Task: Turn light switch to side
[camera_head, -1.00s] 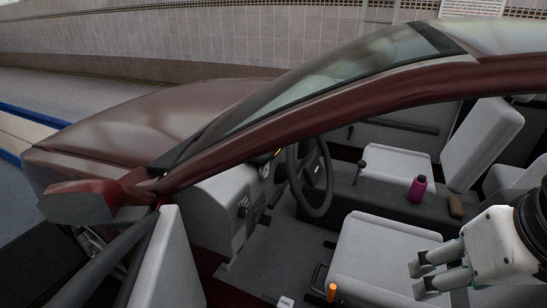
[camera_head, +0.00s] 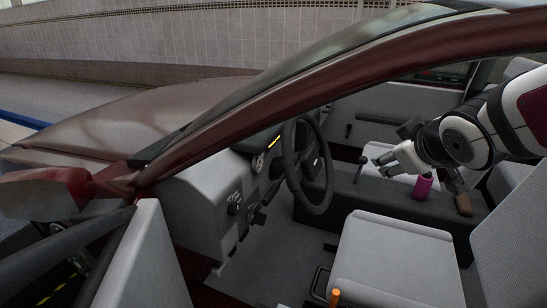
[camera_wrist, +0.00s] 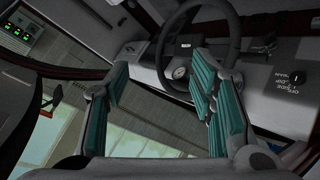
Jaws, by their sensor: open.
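The light switch is a small dark round knob (camera_head: 234,208) on the grey dash panel left of the steering wheel (camera_head: 308,165), with white markings above it. In the wrist view the knob (camera_wrist: 270,80) shows at the right, beside printed words such as MAIN, OFF, SIDE and DIP. Which mark it points to is too small to tell. My gripper (camera_head: 382,162) is inside the car, right of the steering wheel and apart from the knob. In the wrist view its two teal-padded fingers (camera_wrist: 160,82) are spread with nothing between them.
The red car's roof pillar (camera_head: 330,85) arches over the opening. The open door (camera_head: 148,262) stands at lower left. The grey driver's seat (camera_head: 390,260) is at lower right. A purple bottle (camera_head: 423,188) and brown item (camera_head: 463,204) stand below my arm. Floor room lies before the seat.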

